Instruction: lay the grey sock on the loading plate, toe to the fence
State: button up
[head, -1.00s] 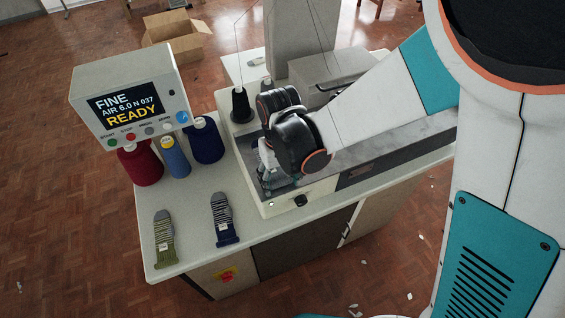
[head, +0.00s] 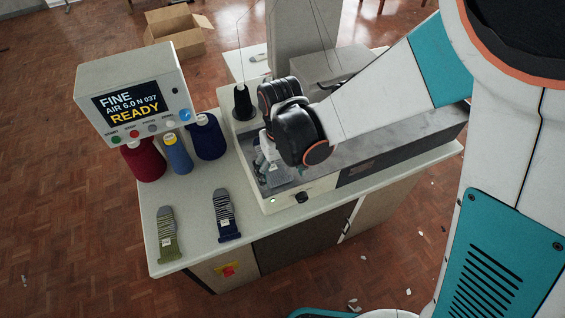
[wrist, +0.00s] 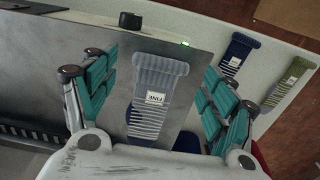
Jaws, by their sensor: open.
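The grey sock (wrist: 158,92), with a striped part and a white tag reading FINE, lies flat on the metal loading plate (wrist: 205,40) in the wrist view. It also shows in the head view (head: 278,172), partly covered by my arm's end. My gripper (wrist: 158,105) is open, its teal fingers apart on either side of the sock and not visibly touching it. In the head view my gripper (head: 264,163) is over the plate, mostly hidden by my wrist. I cannot make out the fence or whether the toe meets it.
A navy striped sock (head: 226,215) and an olive striped sock (head: 166,234) lie on the white table at the front left. Thread cones, including a red one (head: 144,161), stand behind them. A control box (head: 138,92) reads READY. A green light (head: 273,200) glows on the station.

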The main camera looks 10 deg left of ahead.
notch_tip(320, 180, up, 10)
jog(key=p, duration=0.6)
